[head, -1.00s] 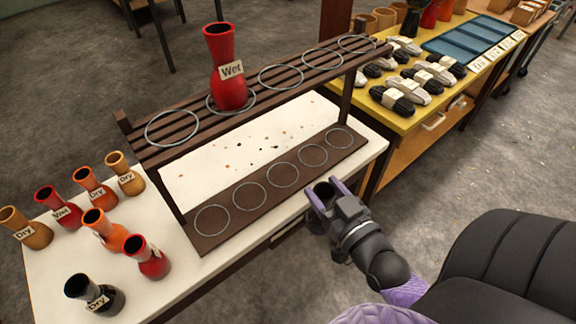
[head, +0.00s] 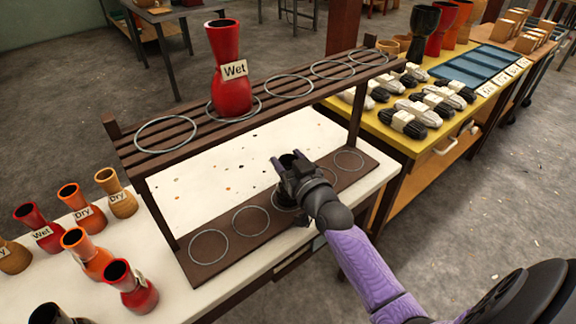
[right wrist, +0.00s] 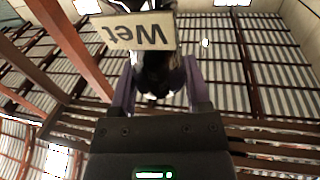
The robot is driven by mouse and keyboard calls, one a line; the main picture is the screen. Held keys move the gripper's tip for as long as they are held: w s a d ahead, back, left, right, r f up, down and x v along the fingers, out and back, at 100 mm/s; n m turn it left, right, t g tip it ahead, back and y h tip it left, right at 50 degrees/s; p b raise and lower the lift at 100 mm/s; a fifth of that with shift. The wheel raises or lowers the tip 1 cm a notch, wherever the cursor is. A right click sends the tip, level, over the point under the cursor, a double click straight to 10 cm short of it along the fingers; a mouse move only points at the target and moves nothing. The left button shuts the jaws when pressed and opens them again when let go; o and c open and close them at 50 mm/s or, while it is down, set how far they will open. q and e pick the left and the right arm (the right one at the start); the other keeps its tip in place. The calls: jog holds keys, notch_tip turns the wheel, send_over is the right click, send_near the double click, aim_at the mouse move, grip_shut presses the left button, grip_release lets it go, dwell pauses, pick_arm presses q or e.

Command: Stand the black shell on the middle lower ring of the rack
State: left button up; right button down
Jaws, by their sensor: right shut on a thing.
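A black shell (head: 288,159) is between the fingers of my right gripper (head: 292,168), over the middle of the rack's lower board. Its dark rim shows at the top; my gripper hides most of its body. In the right wrist view the black shell (right wrist: 158,75) sits between both fingers, with a "Wet" tag (right wrist: 135,32) on it. The middle lower ring (head: 284,204) is mostly hidden behind the gripper and shell; I cannot tell whether the shell touches it. The rack (head: 190,262) has several lower rings, the others empty. My left gripper is out of view.
A red "Wet" shell (head: 230,90) stands in an upper ring. Several red, orange and tan shells stand at the table's left, with another black one (head: 48,314) at the bottom edge. The rack's slatted upper shelf (head: 175,148) and right post (head: 356,115) are close to my gripper.

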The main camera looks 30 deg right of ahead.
jog(key=shift+c, duration=0.6)
grip_release()
jog(key=shift+o, duration=0.4)
jog(key=shift+r, duration=0.15)
jog(key=s+a+p, duration=0.1)
jog(key=s+p, duration=0.2)
jog(key=s, duration=0.9)
jog(key=shift+a, duration=0.2)
